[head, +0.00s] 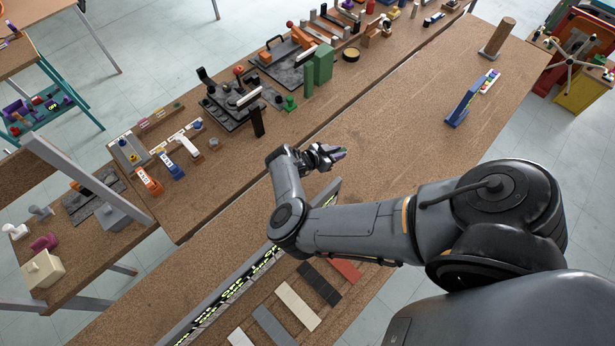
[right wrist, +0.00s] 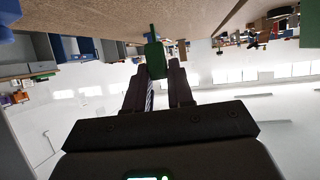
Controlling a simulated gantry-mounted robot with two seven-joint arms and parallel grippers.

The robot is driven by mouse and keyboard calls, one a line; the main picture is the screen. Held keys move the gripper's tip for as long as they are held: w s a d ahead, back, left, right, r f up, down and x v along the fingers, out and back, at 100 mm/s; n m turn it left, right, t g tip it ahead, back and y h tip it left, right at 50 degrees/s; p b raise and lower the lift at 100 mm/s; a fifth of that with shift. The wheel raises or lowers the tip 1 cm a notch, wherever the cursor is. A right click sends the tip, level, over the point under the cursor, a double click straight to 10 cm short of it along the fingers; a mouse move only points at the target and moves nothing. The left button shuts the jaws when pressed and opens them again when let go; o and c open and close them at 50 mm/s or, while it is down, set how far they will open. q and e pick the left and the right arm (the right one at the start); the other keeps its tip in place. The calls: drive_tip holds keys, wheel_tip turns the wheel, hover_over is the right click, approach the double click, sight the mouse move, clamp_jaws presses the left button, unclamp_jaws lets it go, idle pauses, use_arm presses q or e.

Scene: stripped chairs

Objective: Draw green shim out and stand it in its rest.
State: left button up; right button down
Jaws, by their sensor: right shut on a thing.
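My right gripper (head: 330,155) is over the wooden table near the middle of the head view. It also shows in the right wrist view (right wrist: 156,82), where its two dark fingers are shut on a green piece, apparently the green shim (right wrist: 154,55). The shim stands out past the fingertips and has a narrow end. In the head view the shim is mostly hidden by the gripper. I cannot tell which of the fittings is the shim's rest. My left gripper is in neither view.
A blue wedge-shaped stand (head: 464,106) and a strip of coloured pieces (head: 490,82) lie at the right. Dark fixtures (head: 232,104), a tall green block (head: 320,64) and a black post (head: 256,122) stand on the far table. Flat bars (head: 298,306) lie near.

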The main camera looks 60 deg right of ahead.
drive_tip(key=w+a+f+b, duration=0.2)
drive_tip(key=w+f+b, duration=0.1)
drive_tip(key=b, duration=0.1)
drive_tip(key=w+a+f+b, duration=0.3)
drive_tip(key=b, duration=0.2)
drive_tip(key=w+a+f+b, duration=0.2)
drive_tip(key=w+f+b, duration=0.1)
drive_tip(key=b, duration=0.2)
drive_tip(key=shift+a, duration=0.15)
drive_tip(key=shift+f+b, duration=0.4)
drive_tip(key=shift+f, duration=0.35)
drive_tip(key=shift+f+b, duration=0.3)
drive_tip(key=shift+b, duration=0.1)
drive_tip(key=c, duration=1)
unclamp_jaws()
